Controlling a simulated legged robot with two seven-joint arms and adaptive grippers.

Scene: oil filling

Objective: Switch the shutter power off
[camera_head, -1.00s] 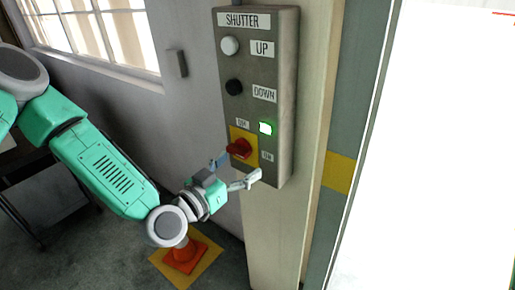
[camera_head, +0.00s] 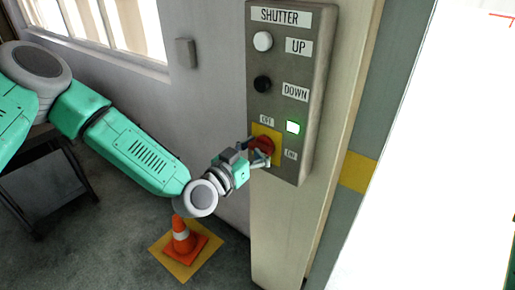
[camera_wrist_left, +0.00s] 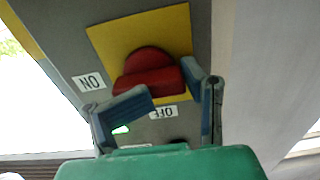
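The grey shutter panel (camera_head: 288,60) is on a post, with a red rotary knob (camera_head: 265,143) on a yellow plate (camera_head: 261,130). The OFF label (camera_head: 267,119) is above the knob; the ON label (camera_head: 291,155) is to its lower right. The light (camera_head: 293,127) glows green. My left gripper (camera_head: 262,151) is at the knob. In the left wrist view its fingers (camera_wrist_left: 170,85) are bent inward, with part of the red knob (camera_wrist_left: 150,72) showing between the tips. I cannot tell whether both press on it. Fingers partly hide the knob. My right gripper is out of view.
A white UP button (camera_head: 263,41) and a black DOWN button (camera_head: 262,84) sit above the knob. A small box (camera_head: 186,53) is on the wall. An orange cone (camera_head: 184,240) stands on the floor below my left arm. A bright opening lies right.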

